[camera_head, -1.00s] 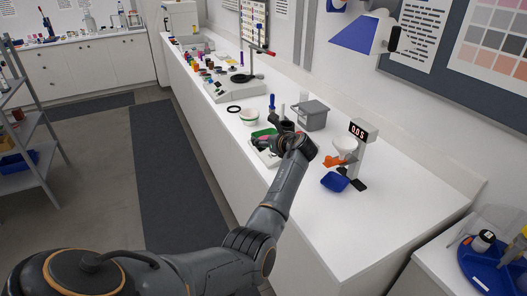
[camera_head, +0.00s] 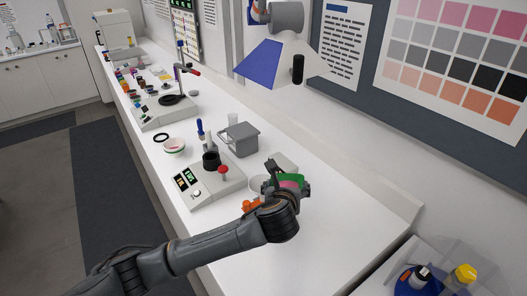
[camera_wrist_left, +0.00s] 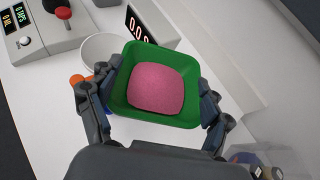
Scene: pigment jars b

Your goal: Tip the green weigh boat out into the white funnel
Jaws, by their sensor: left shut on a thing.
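The green weigh boat (camera_wrist_left: 120,100) holds a heap of pink powder (camera_wrist_left: 158,91). It also shows in the head view (camera_head: 293,178). My left gripper (camera_wrist_left: 160,84) is shut on the boat, with a finger at each side, and the boat looks about level. The white funnel (camera_wrist_left: 98,47) is just beyond the boat's left side in the wrist view, partly covered by the boat and finger. In the head view the funnel (camera_head: 256,184) is beside my left gripper (camera_head: 287,183), partly hidden by it. My right gripper is not in view.
A stand with a digital display (camera_wrist_left: 138,28) is close behind the boat, and an orange part (camera_head: 250,205) shows below the funnel.

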